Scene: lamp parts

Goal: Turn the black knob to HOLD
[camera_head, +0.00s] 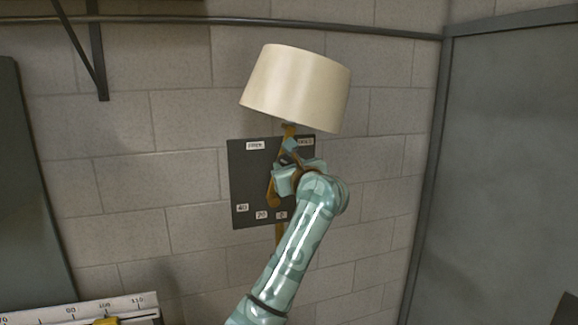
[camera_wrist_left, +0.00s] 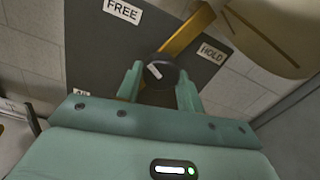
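The black knob (camera_wrist_left: 158,77) shows in the left wrist view on a dark panel (camera_wrist_left: 90,50), with a white mark slanting up and left, toward the FREE label (camera_wrist_left: 123,10). The HOLD label (camera_wrist_left: 211,54) is up and right of the knob. My left gripper (camera_wrist_left: 161,70) has one finger on each side of the knob, close against it, and looks shut on it. In the head view my left gripper (camera_head: 287,170) is in front of the panel (camera_head: 250,185) and hides the knob. My right gripper is not in view.
A cream lampshade (camera_head: 295,88) is tilted just above the panel. A brass-coloured bar (camera_wrist_left: 186,33) crosses the panel beside the knob and leads toward the shade. A scale with numbers (camera_head: 90,309) is at the lower left. A grey door-like surface (camera_head: 510,150) stands at the right.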

